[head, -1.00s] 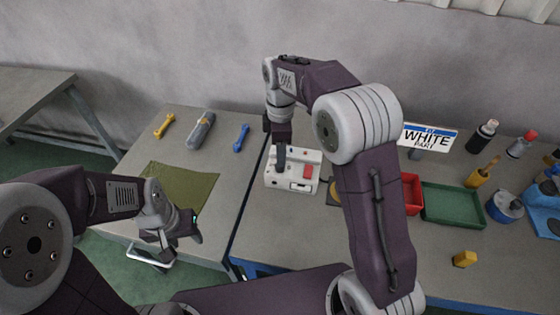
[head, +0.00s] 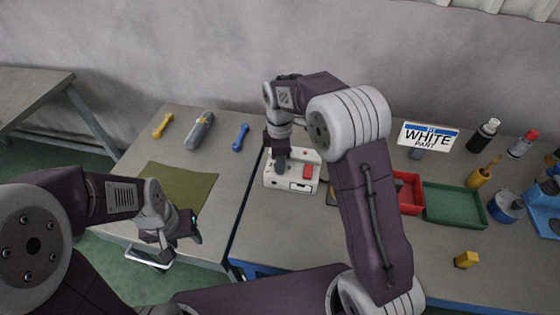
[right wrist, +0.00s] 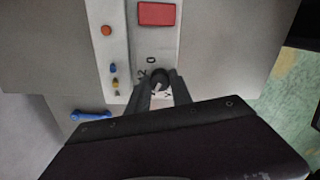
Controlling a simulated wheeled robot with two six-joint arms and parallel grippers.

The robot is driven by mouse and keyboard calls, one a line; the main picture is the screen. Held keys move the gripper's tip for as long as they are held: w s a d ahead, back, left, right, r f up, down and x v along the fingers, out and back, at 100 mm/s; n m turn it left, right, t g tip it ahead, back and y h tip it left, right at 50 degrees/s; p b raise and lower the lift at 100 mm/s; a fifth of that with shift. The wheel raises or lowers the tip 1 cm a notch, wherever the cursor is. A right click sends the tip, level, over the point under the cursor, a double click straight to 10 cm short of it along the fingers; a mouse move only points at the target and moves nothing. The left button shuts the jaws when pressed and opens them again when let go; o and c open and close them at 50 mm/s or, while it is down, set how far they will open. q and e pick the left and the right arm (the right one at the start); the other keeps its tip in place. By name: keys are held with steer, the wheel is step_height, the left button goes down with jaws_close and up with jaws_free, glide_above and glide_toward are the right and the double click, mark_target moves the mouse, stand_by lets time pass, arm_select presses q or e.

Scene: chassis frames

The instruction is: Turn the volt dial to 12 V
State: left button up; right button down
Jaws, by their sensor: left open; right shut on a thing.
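The white device box (head: 300,185) with a red block on its top stands on the bench in the head view. In the right wrist view its panel (right wrist: 160,42) shows a dark round dial (right wrist: 159,76) with markings beside it, partly hidden by the fingers. My right gripper (head: 281,166) reaches down onto the box; in the right wrist view its fingers (right wrist: 161,84) are shut on the dial. The dial's exact setting is not readable. My left gripper (head: 192,228) is open and empty, in front of the green mat.
The olive mat (head: 178,186) lies on the left bench, with yellow (head: 162,125) and blue (head: 240,136) wrench-like tools behind it. A red bin (head: 411,193) and green tray (head: 455,204) stand right of my right arm.

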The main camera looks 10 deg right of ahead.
steer(key=shift+r, duration=0.15)
steer(key=shift+r+m+p, duration=0.15)
steer(key=shift+m+p, duration=0.65)
steer(key=m+p, duration=0.2)
steer(key=m, duration=0.1)
steer(key=shift+m, duration=0.3)
steer(key=m+p, duration=0.2)
steer(key=m, duration=0.1)
steer(key=shift+w+m+p, duration=0.1)
steer(key=shift+m+p, duration=0.65)
steer(key=shift+m, duration=0.95)
steer(key=c, duration=1.3)
jaws_free()
steer(key=shift+o, duration=0.8)
